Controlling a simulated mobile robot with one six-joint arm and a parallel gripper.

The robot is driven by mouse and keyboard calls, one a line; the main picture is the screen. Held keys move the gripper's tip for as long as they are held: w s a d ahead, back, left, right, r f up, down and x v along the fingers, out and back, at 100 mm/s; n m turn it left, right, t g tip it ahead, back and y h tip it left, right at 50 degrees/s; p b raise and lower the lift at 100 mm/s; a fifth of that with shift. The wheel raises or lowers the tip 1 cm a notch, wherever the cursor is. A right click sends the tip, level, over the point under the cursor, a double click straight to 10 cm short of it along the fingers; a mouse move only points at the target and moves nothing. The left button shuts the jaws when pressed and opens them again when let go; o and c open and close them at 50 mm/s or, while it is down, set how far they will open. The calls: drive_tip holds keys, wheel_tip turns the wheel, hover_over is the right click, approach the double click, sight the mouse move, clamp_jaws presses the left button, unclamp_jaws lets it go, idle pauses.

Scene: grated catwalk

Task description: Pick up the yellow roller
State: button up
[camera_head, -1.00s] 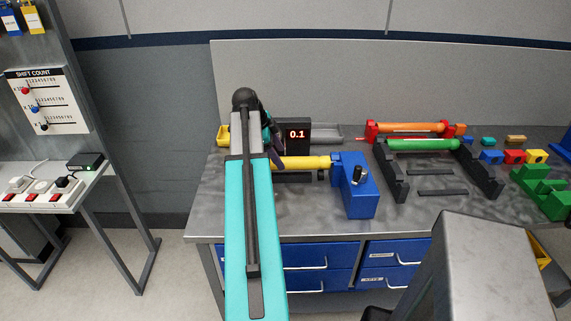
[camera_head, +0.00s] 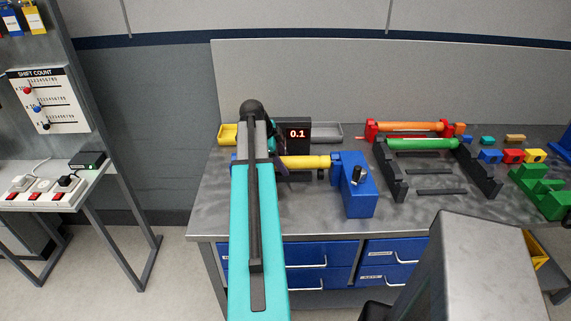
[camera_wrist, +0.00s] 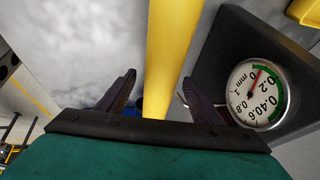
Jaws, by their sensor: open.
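The yellow roller (camera_head: 305,162) lies level across the bench, its right end at a blue block with a black knob (camera_head: 360,190). My arm hides part of its left side in the head view. In the wrist view the yellow roller (camera_wrist: 172,40) runs from the top edge down between the two dark fingers. My gripper (camera_wrist: 159,80) is open, with a finger on each side of the roller and a visible gap on both sides. Whether the fingertips reach past the roller in depth is unclear. In the head view my gripper is mostly hidden behind my arm.
A box with a red 0.1 display (camera_head: 297,134) stands behind the roller. A dial gauge (camera_wrist: 257,94) is close on the right in the wrist view. A black cradle with a green roller (camera_head: 424,144) and an orange roller (camera_head: 410,127) stand to the right.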

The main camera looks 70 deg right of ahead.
sight(283, 158)
drive_tip(key=shift+c, duration=0.4)
clamp_jaws()
drive_tip(key=shift+r, duration=0.15)
drive_tip(key=shift+r+b, duration=1.35)
drive_tip(key=shift+r, duration=3.6)
